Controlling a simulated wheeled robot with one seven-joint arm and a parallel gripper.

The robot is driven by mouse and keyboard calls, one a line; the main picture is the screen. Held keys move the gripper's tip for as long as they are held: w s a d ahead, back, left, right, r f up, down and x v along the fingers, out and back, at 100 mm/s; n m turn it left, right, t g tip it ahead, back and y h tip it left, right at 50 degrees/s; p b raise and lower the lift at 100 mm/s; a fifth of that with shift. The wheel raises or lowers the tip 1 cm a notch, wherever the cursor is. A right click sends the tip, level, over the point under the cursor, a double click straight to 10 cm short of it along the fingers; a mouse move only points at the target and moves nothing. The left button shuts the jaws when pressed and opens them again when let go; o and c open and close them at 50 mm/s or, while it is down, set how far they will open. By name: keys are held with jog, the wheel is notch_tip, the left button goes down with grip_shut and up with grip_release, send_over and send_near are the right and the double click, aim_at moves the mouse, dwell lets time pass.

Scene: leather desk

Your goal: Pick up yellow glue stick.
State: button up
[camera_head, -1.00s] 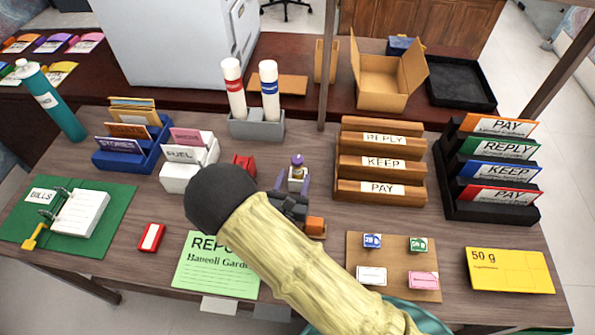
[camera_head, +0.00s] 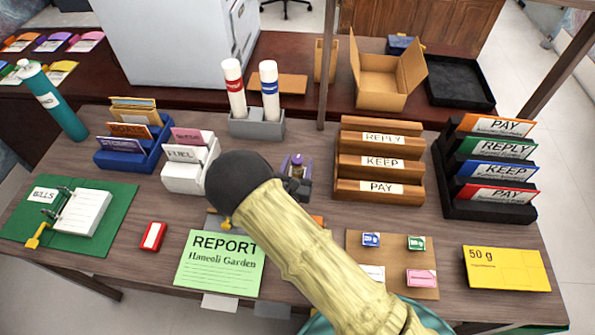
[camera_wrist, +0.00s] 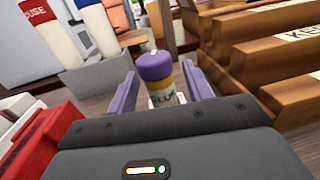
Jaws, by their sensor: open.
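The yellow glue stick (camera_wrist: 157,78) has a purple cap and a label with partly hidden letters. In the wrist view it stands upright between the two purple fingers of my gripper (camera_wrist: 160,95), with a gap on each side. My gripper is open and not closed on it. In the head view the glue stick (camera_head: 296,170) shows small near the middle of the desk, with my gripper (camera_head: 294,180) around it. My arm hides the desk in front of it, and the glue stick's lower part is hidden in the wrist view.
The wooden letter rack (camera_head: 380,190) stands close on the right. A white card holder (camera_head: 187,178) is to the left, and a grey holder with two tubes (camera_head: 257,125) is behind. A red object (camera_wrist: 45,140) is near my gripper's left side. The green report sheet (camera_head: 218,265) lies in front.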

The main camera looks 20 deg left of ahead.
jog(key=c, duration=1.1)
jog(key=shift+o, duration=0.2)
jog(key=shift+r, duration=0.15)
notch_tip(320, 180, up, 10)
jog(key=p, duration=0.7)
